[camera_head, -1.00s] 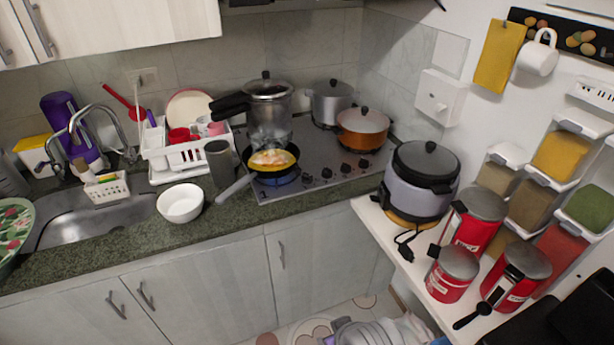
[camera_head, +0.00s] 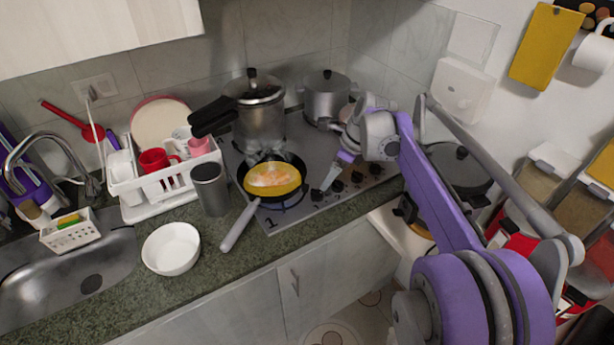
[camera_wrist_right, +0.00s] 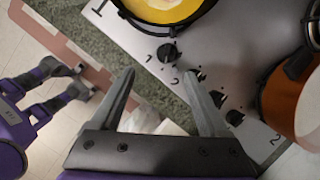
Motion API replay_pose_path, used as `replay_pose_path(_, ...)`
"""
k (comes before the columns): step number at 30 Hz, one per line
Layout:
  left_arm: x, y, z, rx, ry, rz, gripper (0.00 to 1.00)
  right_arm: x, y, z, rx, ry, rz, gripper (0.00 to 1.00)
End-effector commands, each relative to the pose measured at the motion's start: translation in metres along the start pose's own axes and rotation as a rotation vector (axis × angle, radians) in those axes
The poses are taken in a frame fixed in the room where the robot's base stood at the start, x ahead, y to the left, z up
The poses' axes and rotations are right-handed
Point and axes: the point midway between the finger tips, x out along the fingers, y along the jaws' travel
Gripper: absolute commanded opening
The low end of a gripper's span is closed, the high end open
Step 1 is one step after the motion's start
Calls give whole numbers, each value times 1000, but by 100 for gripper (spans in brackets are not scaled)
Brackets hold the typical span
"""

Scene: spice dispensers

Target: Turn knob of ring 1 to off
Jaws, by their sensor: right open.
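The knob of ring 1 (camera_wrist_right: 169,53) is a dark round knob beside the printed 1 on the steel hob (camera_wrist_right: 135,35). In the right wrist view it lies just beyond and between my fingertips, apart from them. My right gripper (camera_wrist_right: 160,73) is open and empty, pointing at the hob's front edge. In the head view my right gripper (camera_head: 334,174) is above the row of knobs and partly covers that row. A frying pan (camera_head: 272,182) with yellow food sits on the front left burner. My left gripper does not show in the head view.
A pressure cooker (camera_head: 260,112), a grey pot (camera_head: 325,97) and an orange pot (camera_wrist_right: 297,103) stand on the hob. The pan handle (camera_head: 240,225) juts over the counter. Further knobs (camera_wrist_right: 235,118) run along the hob edge. A black cooker (camera_head: 457,170) stands at right.

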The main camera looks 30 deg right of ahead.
Motion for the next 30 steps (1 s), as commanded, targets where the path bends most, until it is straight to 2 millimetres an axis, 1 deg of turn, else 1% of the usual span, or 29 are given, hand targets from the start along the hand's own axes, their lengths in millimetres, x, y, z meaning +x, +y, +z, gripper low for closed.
replay_pose_path(1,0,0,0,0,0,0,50,0,-8,-1,52,-4,4,78)
replay_pose_path(3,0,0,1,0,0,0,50,1,-13,-2,97,-8,9,78)
replay_pose_path(5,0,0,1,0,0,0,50,4,-14,-2,114,-9,11,78)
replay_pose_path(8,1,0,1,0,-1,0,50,15,-14,-1,114,-9,11,78)
replay_pose_path(18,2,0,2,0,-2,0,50,78,-13,-1,111,-8,10,78)
replay_pose_path(21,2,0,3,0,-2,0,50,92,-13,0,110,-8,10,78)
replay_pose_path(25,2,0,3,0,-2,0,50,103,-13,0,110,-9,10,78)
replay_pose_path(30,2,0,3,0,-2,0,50,108,-13,0,111,-9,9,78)
